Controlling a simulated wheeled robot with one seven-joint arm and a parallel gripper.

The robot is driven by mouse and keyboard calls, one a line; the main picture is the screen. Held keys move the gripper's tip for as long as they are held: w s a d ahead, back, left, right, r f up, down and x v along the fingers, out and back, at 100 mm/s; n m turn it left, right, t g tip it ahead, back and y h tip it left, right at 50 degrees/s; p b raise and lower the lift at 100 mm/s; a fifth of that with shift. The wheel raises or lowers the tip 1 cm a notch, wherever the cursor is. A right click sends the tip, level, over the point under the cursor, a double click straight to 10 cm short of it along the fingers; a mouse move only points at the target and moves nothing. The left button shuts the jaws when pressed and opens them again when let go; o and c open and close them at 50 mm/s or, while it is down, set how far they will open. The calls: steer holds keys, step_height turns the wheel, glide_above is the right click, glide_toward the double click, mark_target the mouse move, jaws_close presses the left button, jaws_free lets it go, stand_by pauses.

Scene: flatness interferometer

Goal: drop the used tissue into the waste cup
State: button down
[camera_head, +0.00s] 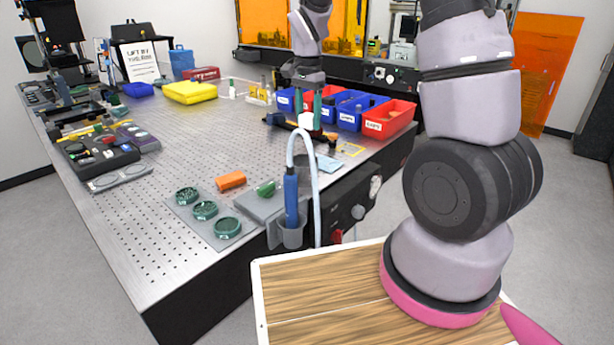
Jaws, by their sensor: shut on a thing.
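My gripper (307,112) is near the right side of the perforated metal table, pointing down with its green fingers. It is shut on a small white tissue (306,121), which shows at and just below the fingertips. A dark round shape (304,160) below the tissue, partly hidden behind a pale curved hose, looks like the waste cup. The tissue appears above it and apart from it. I cannot tell from this view whether it is directly over the opening.
Red and blue labelled bins (390,119) stand right of my gripper. The pale hose (314,190) arches in front from a holder with a blue handle (291,200). Green round parts (204,210) lie on a grey mat at the near edge. The table's middle (200,145) is mostly clear.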

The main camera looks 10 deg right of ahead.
step_height(320, 180, down, 6)
steer(key=shift+s+r, duration=0.1)
steer(key=shift+s, duration=0.05)
stand_by(0.4)
steer(key=shift+c, duration=0.4)
jaws_free()
step_height(320, 180, up, 11)
steer(key=shift+f, duration=0.1)
